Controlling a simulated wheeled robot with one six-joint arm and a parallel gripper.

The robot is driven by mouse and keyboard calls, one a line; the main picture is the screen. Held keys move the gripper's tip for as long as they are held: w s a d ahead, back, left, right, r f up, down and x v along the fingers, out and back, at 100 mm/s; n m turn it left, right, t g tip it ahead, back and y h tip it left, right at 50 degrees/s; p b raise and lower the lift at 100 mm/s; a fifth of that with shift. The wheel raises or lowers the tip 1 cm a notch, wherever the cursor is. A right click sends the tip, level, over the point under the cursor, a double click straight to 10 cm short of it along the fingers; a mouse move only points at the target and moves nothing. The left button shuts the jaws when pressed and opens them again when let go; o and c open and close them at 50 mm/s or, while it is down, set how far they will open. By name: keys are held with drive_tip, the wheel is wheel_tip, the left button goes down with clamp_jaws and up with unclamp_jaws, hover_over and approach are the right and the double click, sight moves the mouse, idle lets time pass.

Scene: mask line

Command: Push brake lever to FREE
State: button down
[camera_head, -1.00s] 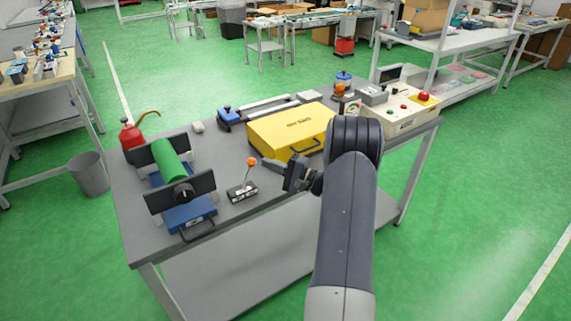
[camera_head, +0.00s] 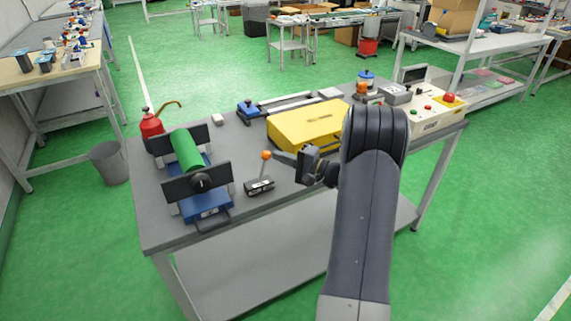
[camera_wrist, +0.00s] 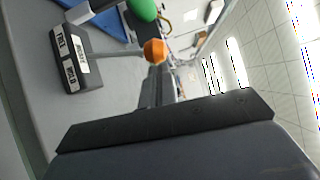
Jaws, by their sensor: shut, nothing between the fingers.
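The brake lever has an orange ball knob (camera_head: 266,155) on a thin rod rising from a small dark base (camera_head: 259,187) on the grey table. The rod leans slightly right in the head view. In the wrist view the knob (camera_wrist: 154,50) is just beyond my fingers, and the base (camera_wrist: 76,62) has white labels, one reading FREE. My gripper (camera_head: 277,155) is shut and empty, with its tips at the right side of the knob, at about its height. The tips look touching or very near; I cannot tell which.
A blue stand with a green roller (camera_head: 187,152) is left of the lever. A yellow case (camera_head: 300,128) lies behind my gripper. A red oil can (camera_head: 151,125) and a control box (camera_head: 430,113) stand on the same grey table (camera_head: 165,215).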

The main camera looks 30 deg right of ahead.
drive_tip(key=a+r+n+g+h+b, duration=0.2)
drive_tip(key=a+n+b, duration=0.4)
drive_tip(key=b, duration=0.5)
drive_tip(key=shift+s+a+g+h, duration=0.15)
drive_tip(key=shift+a+g+h, duration=0.15)
drive_tip(key=shift+a+h, duration=0.65)
drive_tip(key=shift+a, duration=0.1)
